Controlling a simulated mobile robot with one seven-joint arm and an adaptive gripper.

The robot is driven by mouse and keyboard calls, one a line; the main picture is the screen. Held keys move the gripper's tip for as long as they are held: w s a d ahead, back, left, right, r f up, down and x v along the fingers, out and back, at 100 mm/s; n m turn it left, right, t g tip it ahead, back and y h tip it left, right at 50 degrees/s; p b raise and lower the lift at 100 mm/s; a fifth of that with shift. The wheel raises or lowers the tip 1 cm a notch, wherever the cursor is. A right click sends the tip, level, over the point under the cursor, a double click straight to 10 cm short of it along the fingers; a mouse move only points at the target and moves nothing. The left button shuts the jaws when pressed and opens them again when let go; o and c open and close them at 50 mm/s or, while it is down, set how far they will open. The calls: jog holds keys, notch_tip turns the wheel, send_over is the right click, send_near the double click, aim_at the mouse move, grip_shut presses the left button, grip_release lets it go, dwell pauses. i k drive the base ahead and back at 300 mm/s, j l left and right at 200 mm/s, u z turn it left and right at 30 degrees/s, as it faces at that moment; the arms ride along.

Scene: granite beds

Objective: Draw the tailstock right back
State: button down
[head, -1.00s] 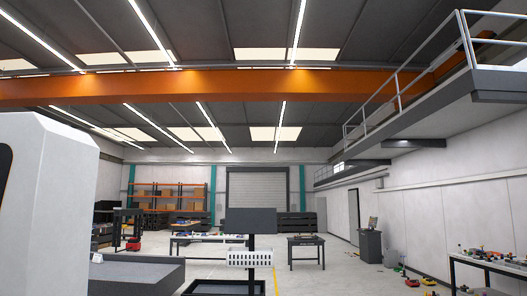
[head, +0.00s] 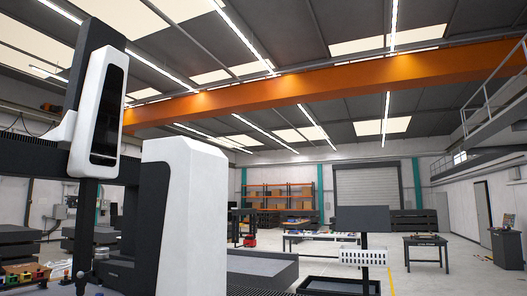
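I see no tailstock that I can make out in the head view. My gripper is not in the frame. A large machine stands close on the left, with a white rounded housing (head: 186,215) and a tall dark column carrying a white and black head unit (head: 103,100). A slim dark spindle hangs below that head unit. Small coloured items (head: 30,274) lie at the lower left, too small to tell apart.
A grey granite bed (head: 262,268) lies behind the white housing. A dark screen on a post (head: 362,219) with a white basket (head: 363,258) stands right of centre. Worktables (head: 426,241) stand further back. Open floor (head: 465,272) lies at the right.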

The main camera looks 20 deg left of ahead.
aim_at(181, 242)
jog(key=u, duration=1.4)
jog(key=i+j, duration=0.25)
jog(key=i, duration=0.1)
